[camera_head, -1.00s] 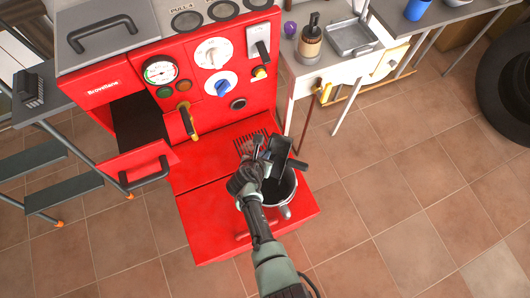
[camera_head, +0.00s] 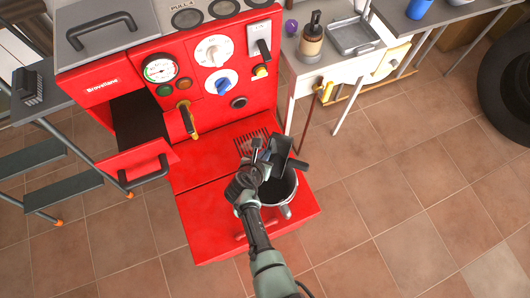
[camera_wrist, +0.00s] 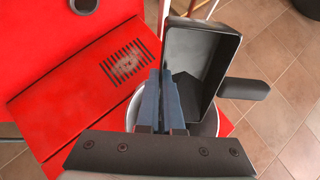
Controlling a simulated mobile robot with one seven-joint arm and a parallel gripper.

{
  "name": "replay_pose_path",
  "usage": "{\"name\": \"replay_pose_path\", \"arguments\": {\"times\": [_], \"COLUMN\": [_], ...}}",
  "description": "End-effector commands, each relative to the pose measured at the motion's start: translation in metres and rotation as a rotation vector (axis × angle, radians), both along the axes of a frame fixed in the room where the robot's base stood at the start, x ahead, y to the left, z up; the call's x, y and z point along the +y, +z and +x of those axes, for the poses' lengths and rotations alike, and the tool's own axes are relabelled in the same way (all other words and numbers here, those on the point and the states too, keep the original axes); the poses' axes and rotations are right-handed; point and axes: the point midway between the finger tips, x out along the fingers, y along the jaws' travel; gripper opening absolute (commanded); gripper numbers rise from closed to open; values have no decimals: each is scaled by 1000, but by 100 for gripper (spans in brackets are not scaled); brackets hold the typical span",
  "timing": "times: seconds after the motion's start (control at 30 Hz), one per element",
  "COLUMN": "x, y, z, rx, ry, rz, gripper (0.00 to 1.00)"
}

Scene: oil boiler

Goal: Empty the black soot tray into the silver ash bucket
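The black soot tray (camera_head: 281,152) is up in the air over the silver ash bucket (camera_head: 289,190), tilted on its side. In the wrist view the tray (camera_wrist: 196,52) shows its hollow inside, with its dark handle sticking out to the right. My gripper (camera_wrist: 159,82) has its fingers close together at the tray's left edge and appears shut on it; the exact contact is hidden. In the head view my gripper (camera_head: 262,160) is just left of the tray. The bucket's pale rim (camera_wrist: 211,118) shows below the tray, partly hidden by it and the fingers. I cannot tell how much soot is in either.
The bucket stands on the boiler's low red ledge (camera_head: 205,200), beside a slotted grate (camera_head: 252,143). The boiler's red door or drawer (camera_head: 136,160) hangs open at left. A work table (camera_head: 305,70) stands at the right.

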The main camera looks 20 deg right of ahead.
Motion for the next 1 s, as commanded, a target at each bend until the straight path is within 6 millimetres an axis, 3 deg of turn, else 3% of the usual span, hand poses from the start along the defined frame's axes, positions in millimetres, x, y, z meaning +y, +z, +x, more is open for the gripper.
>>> {"name": "replay_pose_path", "arguments": {"times": [1.0], "x": [2], "y": [1], "z": [-2], "rx": [-53], "ry": [1], "rz": [-47], "gripper": [0]}}
